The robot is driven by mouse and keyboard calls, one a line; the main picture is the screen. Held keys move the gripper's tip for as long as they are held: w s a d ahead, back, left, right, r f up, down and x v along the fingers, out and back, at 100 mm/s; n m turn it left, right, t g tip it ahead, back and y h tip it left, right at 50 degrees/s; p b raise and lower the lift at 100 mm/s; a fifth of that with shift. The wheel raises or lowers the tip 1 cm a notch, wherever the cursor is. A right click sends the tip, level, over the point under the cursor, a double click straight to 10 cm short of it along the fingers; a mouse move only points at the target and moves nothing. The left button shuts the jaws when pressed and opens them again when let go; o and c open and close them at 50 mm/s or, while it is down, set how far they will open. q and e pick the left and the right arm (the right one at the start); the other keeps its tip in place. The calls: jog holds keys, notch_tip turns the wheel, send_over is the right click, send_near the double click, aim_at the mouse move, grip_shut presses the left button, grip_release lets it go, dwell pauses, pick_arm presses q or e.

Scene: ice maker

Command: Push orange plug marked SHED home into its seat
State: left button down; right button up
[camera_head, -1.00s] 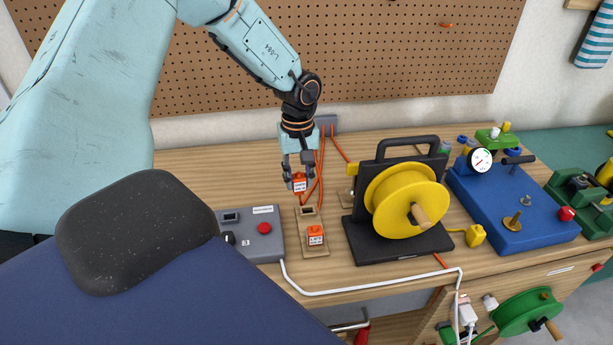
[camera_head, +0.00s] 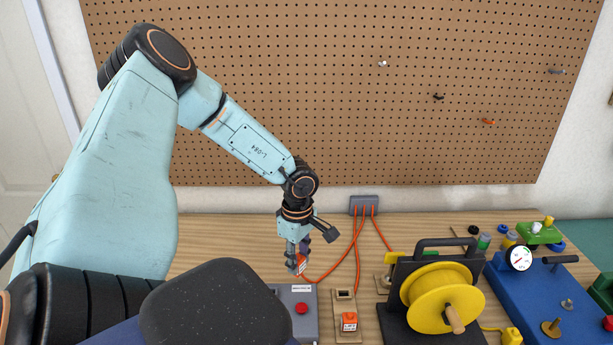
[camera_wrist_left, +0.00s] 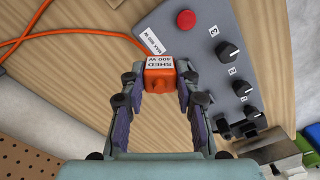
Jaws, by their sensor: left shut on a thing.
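My left gripper (camera_head: 297,266) is shut on an orange plug (camera_head: 302,264), holding it above the back edge of a grey box. In the left wrist view this plug (camera_wrist_left: 160,74) has a white label reading "SHED 400 W" and sits between the fingertips of my left gripper (camera_wrist_left: 160,84). An orange cord runs from the plug. A narrow wooden block (camera_head: 341,309), to the right of the held plug, has one open socket (camera_head: 344,294) at its back. A second orange plug (camera_head: 349,321) sits at its front. My right gripper is not in view.
The grey box (camera_head: 298,294) has a red button (camera_head: 301,308); its knobs (camera_wrist_left: 229,51) show in the wrist view. A black stand with a yellow reel (camera_head: 440,297) is right of the block. Orange cords run to a grey wall outlet (camera_head: 364,205). Bare tabletop lies behind the box.

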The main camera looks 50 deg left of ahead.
pick_arm(q)
jog(key=n, duration=0.1)
jog(key=s+n+p, duration=0.1)
jog(key=n, duration=0.1)
jog(key=shift+s+a, duration=0.25)
jog(key=shift+s, duration=0.05)
jog(key=s+a+f+n+p, duration=0.1)
jog(key=s+n, duration=0.1)
jog(key=n, duration=0.9)
jog(key=s+a+f+n+p, duration=0.1)
jog(key=s+a+n, duration=0.1)
jog(key=n, duration=0.9)
jog(key=shift+s+a, duration=0.25)
jog(key=shift+s, duration=0.1)
jog(key=shift+f, duration=0.1)
